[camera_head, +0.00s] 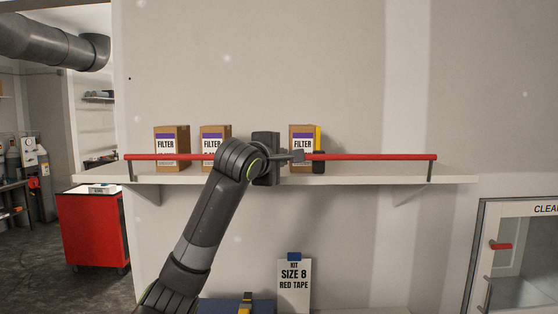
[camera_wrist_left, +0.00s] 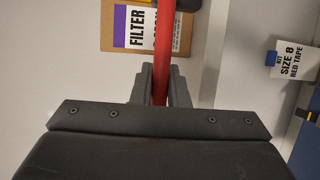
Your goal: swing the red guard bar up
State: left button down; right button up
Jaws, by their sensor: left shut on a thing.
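The red guard bar (camera_head: 375,157) runs level across the front of the white shelf, held at both ends by dark brackets. My left gripper (camera_head: 299,156) is shut on the bar near its middle. In the left wrist view the bar (camera_wrist_left: 162,75) passes between the fingers of the gripper (camera_wrist_left: 160,85). The gripper and wrist hide part of the bar and shelf. My right gripper is not in view.
Filter boxes (camera_head: 172,147) stand on the shelf (camera_head: 390,174) behind the bar. A "SIZE 8 RED TAPE" card (camera_head: 294,285) stands below. A red cart (camera_head: 92,230) is at left and a glass-fronted cabinet (camera_head: 520,255) at right. Wall above the shelf is clear.

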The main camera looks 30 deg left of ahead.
pick_arm(q)
jog(key=shift+w+a+r+g, duration=0.1)
jog(key=shift+w+g, duration=0.05)
jog(key=shift+g, duration=0.15)
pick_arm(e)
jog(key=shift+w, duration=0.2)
pick_arm(q)
jog(key=c, duration=1.6)
grip_release()
jog(key=shift+o, duration=1)
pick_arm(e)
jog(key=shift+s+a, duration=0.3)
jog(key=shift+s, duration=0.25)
